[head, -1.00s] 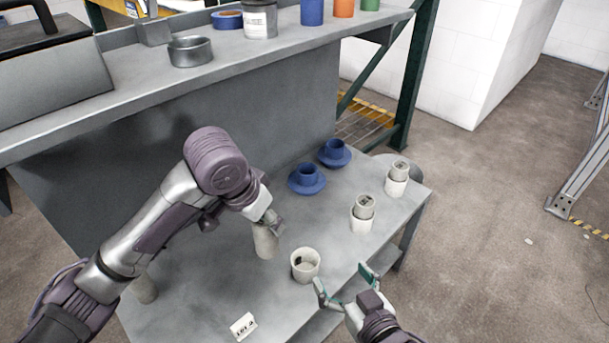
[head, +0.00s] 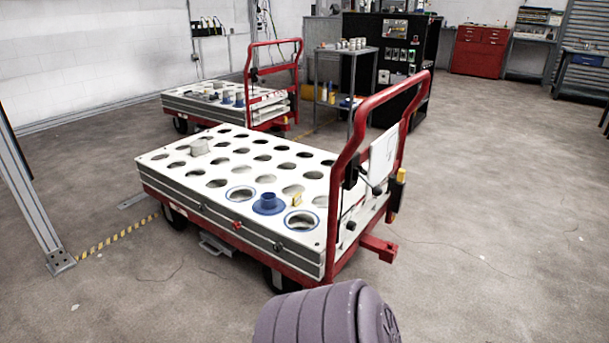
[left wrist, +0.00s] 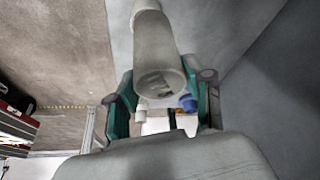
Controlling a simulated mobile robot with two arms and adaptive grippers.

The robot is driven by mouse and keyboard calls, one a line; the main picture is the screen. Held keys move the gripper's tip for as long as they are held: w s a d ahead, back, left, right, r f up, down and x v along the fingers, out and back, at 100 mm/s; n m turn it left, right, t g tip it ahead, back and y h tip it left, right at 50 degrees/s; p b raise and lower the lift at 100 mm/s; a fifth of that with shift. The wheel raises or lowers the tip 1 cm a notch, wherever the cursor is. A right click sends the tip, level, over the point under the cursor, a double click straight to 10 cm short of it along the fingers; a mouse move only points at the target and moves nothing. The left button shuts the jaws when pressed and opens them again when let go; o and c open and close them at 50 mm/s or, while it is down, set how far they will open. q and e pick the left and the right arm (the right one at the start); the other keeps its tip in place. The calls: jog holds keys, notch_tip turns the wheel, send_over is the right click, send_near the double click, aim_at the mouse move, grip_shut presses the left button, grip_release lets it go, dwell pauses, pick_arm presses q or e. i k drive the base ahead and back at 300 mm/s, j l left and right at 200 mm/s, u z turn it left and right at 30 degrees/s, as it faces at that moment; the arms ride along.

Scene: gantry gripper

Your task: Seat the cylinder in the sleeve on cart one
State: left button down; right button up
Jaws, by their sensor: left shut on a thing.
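The left gripper (left wrist: 163,98) shows in the left wrist view, its teal fingers shut on a pale grey cylinder (left wrist: 156,50) with a dark mark on its end. In the head view, a near white-topped cart (head: 227,170) has rows of round holes. A blue flanged sleeve (head: 268,204) sits at its front edge, between two blue-ringed holes. A grey piece (head: 200,147) stands in a hole farther back. I cannot read which cart is cart one. Neither gripper shows in the head view; the right one is in no current view.
A second cart (head: 215,97) with blue and grey pieces stands behind. The near cart's red handle (head: 352,130) rises at its right end. A small shelf stand (head: 343,85) and black cabinet (head: 392,55) stand behind. Floor is open at right. My purple arm link shows at bottom.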

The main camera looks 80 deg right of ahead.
aim_at(269, 204)
jog(key=z, duration=2.35)
